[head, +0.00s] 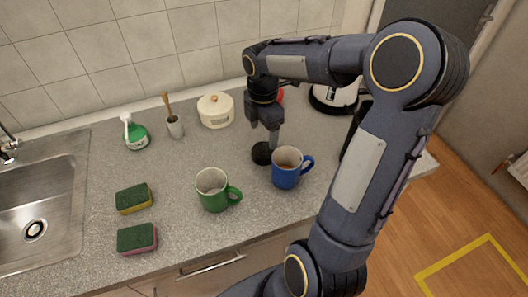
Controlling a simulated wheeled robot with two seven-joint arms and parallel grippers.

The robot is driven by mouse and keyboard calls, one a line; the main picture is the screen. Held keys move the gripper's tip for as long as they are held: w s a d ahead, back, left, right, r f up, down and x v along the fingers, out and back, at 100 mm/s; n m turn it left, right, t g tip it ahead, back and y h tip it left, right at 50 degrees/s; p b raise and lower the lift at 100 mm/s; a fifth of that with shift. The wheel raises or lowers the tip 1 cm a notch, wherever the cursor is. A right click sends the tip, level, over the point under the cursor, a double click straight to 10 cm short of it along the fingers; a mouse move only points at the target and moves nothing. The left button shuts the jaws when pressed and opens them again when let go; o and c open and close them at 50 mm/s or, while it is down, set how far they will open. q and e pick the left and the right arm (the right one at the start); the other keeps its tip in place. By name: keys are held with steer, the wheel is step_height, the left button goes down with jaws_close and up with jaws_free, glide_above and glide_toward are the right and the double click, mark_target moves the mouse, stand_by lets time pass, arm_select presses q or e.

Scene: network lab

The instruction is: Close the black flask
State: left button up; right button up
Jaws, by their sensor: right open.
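A dark, upright shape that looks like the black flask (350,137) stands on the counter at the right. My right arm hides most of it, and its top cannot be made out. A small round black piece (262,154), perhaps its lid, lies on the counter left of the blue mug. My right gripper (264,129) points down just above and behind this black piece, open and with nothing visible between its fingers. Whether it touches the piece cannot be told. My left gripper is out of view.
A blue mug (286,174) stands close to the black piece, with a green mug (212,194) to its left. A lidded cream pot (215,115) and a white appliance (338,98) stand behind. Two sponges (134,198) (137,239) lie near the sink (75,190).

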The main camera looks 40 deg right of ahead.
mark_target(264, 150)
steer(key=shift+d+f, duration=0.1)
steer(key=shift+f, duration=1.2)
steer(key=shift+f+p, duration=0.45)
steer(key=shift+f, duration=2.15)
steer(key=c, duration=0.8)
